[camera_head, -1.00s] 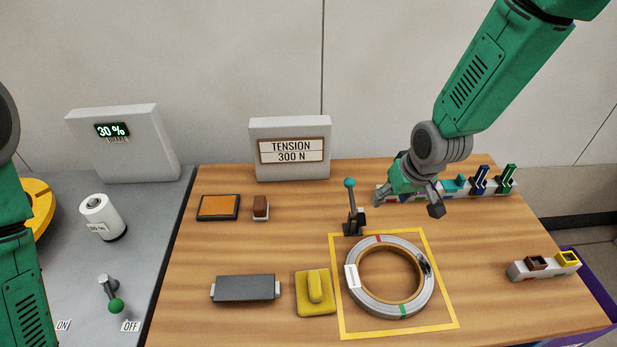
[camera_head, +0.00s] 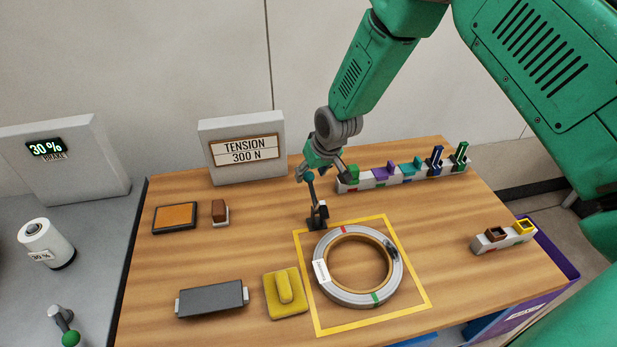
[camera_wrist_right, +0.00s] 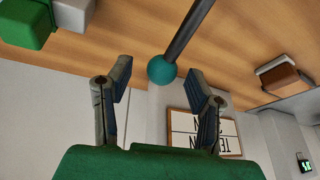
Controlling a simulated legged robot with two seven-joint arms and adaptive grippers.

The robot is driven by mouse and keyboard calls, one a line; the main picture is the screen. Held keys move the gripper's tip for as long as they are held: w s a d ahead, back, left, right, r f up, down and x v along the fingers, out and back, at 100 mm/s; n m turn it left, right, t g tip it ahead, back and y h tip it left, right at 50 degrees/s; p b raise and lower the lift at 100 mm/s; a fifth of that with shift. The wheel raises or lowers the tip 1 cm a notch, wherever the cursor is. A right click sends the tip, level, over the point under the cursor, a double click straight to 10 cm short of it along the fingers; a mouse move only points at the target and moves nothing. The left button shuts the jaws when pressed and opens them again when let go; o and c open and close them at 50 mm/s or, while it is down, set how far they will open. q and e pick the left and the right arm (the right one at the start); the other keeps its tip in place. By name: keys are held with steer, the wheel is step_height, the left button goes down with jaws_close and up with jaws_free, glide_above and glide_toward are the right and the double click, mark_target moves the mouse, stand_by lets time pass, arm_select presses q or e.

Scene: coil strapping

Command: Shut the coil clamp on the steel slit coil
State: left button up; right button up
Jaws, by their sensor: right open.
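The coil clamp (camera_head: 317,218) is a small dark base with a black lever ending in a teal ball (camera_head: 307,175). Its lever stands up, tilted slightly. The steel slit coil (camera_head: 322,287) lies flat inside a yellow square outline, just in front of the clamp. My right gripper (camera_head: 321,175) is open at the lever's top. In the right wrist view the teal ball (camera_wrist_right: 162,70) shows between the spread fingers, near their tips. I cannot tell whether a finger touches it. My left gripper is not in view.
A rack with several coloured pieces (camera_head: 400,174) stands behind and right of the gripper. The tension sign box (camera_head: 243,170) stands at the back left. A yellow block (camera_head: 285,293) and a dark grey block (camera_head: 212,299) lie left of the coil. Bare wood lies right of the coil.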

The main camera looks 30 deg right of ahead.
steer(key=shift+x, duration=1.15)
steer(key=shift+a, duration=0.1)
jaws_close()
